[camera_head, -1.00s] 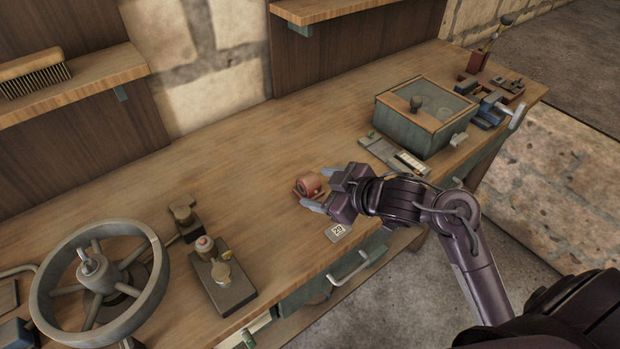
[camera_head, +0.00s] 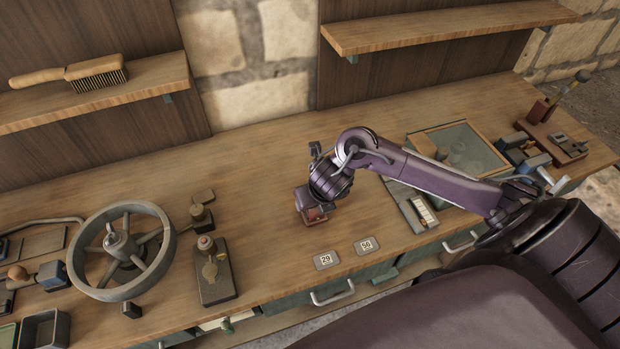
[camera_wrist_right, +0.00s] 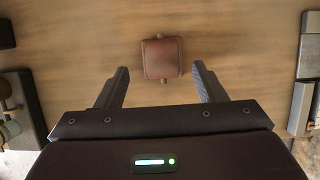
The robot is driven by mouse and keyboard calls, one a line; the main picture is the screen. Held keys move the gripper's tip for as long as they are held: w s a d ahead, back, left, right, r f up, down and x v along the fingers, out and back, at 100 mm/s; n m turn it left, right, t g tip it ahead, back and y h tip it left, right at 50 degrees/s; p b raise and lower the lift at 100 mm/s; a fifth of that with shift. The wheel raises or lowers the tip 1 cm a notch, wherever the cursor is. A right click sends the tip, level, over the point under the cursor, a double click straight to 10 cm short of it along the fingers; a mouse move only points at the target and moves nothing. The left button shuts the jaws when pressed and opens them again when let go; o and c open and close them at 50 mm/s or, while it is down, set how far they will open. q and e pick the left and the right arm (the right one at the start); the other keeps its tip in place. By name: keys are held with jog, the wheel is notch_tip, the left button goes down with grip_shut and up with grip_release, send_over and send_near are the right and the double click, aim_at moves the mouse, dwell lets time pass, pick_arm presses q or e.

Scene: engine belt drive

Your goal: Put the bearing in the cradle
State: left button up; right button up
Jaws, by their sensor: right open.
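A reddish-brown piece (camera_head: 315,214), which may be the bearing, sits on the bench below my right gripper (camera_head: 311,202). In the right wrist view, this piece (camera_wrist_right: 160,59) looks like a rounded block with a tan pin end showing at top and bottom. My right gripper (camera_wrist_right: 160,70) is open, with one finger on each side of the piece and a gap to both. The gripper points down over it. In the head view the gripper hides part of the piece. I cannot tell which thing is the cradle. My left gripper is not in view.
A dark fixture with brass and red-topped parts (camera_head: 213,272) and a large handwheel (camera_head: 122,252) stand to the left. A glass-lidded box (camera_head: 462,148) and a grey tray (camera_head: 407,207) are to the right. Number plates (camera_head: 326,260) lie at the front. The bench behind is clear.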

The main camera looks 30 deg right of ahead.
aim_at(314, 209)
jog(key=shift+x, duration=1.05)
jog(key=shift+d+x, duration=0.2)
jog(key=shift+x, duration=1)
jog(key=shift+w+f, duration=0.1)
jog(key=shift+f, duration=0.2)
jog(key=shift+w+f, duration=0.1)
jog(key=c, duration=0.7)
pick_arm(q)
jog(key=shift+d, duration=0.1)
pick_arm(e)
grip_shut()
